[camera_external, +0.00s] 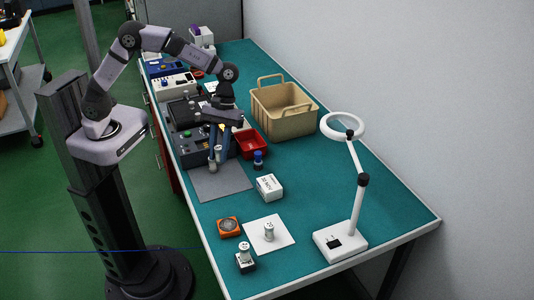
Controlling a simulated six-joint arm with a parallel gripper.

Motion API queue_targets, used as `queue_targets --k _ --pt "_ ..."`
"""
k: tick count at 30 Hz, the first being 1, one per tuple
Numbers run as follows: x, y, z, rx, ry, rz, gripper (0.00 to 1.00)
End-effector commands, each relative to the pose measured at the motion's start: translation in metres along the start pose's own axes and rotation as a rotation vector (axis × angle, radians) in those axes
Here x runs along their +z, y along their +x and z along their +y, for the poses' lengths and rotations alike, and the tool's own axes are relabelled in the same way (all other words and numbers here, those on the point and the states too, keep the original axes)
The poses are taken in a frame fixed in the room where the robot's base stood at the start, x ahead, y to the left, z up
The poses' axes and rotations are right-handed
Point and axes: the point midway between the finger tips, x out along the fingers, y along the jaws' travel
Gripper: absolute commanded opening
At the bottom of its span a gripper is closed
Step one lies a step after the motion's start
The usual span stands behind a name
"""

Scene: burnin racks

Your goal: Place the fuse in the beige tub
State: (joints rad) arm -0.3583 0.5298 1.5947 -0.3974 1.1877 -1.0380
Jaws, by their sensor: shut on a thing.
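The beige tub (289,126) stands toward the back of the bench, against the wall side, with raised handles and an open top. My gripper (217,154) points down over the near edge of the dark equipment, to the left of and nearer than the tub. It is shut on a small pale cylinder, which I take to be the fuse (218,158). The fuse is small in this view, and the fingers partly hide it. A grey mat (222,185) lies just below and nearer than the gripper.
A red bin (252,144) and a blue-capped bottle (258,160) stand between gripper and tub. A white box (269,187), an orange device (228,227), a white pad (283,239) with a pale cylinder, and a lamp (341,242) are nearer. Teal bench is clear right of the tub.

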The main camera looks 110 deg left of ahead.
Motion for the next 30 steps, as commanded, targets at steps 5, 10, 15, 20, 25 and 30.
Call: queue_targets --k 5,10,15,20,25,30 --pt "0.001 -0.001 0.001 0.001 0.0 0.0 0.0" --pt "0.007 -0.002 0.008 0.006 -0.003 0.001 0.0" --pt "0.016 -0.01 0.021 0.017 -0.025 0.002 0.0" --pt "0.009 -0.024 0.035 0.043 -0.095 0.001 0.0" --pt "-0.035 -0.047 0.052 0.112 -0.269 0.0 0.0" --pt "-0.097 -0.072 0.066 0.206 -0.495 -0.001 0.0"
